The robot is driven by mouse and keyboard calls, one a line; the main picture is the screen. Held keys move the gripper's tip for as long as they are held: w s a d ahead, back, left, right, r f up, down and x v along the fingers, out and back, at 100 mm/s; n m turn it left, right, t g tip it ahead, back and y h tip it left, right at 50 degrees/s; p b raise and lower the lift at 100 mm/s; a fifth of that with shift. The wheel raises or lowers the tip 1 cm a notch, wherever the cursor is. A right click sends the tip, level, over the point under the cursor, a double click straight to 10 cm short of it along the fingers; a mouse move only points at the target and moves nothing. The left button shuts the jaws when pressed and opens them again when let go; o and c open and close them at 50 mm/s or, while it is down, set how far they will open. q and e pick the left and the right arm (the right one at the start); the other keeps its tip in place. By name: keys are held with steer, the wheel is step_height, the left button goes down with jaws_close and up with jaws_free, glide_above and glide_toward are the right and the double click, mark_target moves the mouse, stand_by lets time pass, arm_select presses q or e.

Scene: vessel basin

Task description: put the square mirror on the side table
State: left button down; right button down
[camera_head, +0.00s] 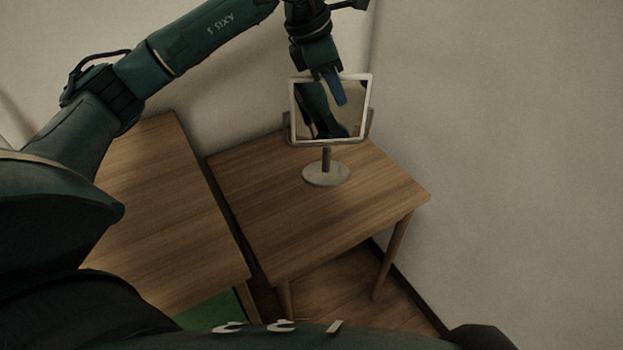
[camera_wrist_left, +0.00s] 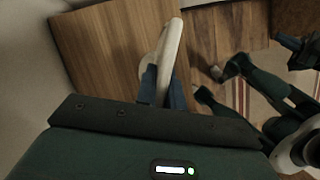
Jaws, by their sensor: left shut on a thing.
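The square mirror (camera_head: 310,113) has a white frame, a short stem and a round base (camera_head: 326,174). It is upright over the far part of the side table (camera_head: 300,220) in the head view; whether its base touches the top I cannot tell. My left gripper (camera_head: 335,88) is shut on the top edge of the mirror's frame, with a blue finger in front of the glass. In the left wrist view the mirror (camera_wrist_left: 170,52) shows edge-on between the blue fingers.
A larger wooden table (camera_head: 160,215) stands left of the side table, with a narrow gap between them. Walls (camera_head: 500,130) close off the back and right. The side table's front and right parts are bare.

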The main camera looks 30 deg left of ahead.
arm_select(q)
steer(key=w+a+r+n+t+y+b, duration=0.2)
steer(key=w+a+n, duration=0.1)
steer(key=n, duration=0.4)
steer(key=n+y, duration=0.1)
steer(key=n, duration=0.1)
glide_above(327, 145)
steer(key=w+a, duration=0.3)
steer(key=w, duration=0.1)
step_height(327, 145, down, 9)
steer(key=shift+w+f+b, duration=0.2)
steer(key=shift+b, duration=0.2)
arm_select(e)
steer(key=shift+s+d+r+t, duration=0.1)
steer(key=shift+s+d+t, duration=0.2)
steer(key=shift+d+t, duration=0.1)
arm_select(q)
steer(key=shift+f, duration=0.2)
steer(key=c, duration=1.5)
jaws_free()
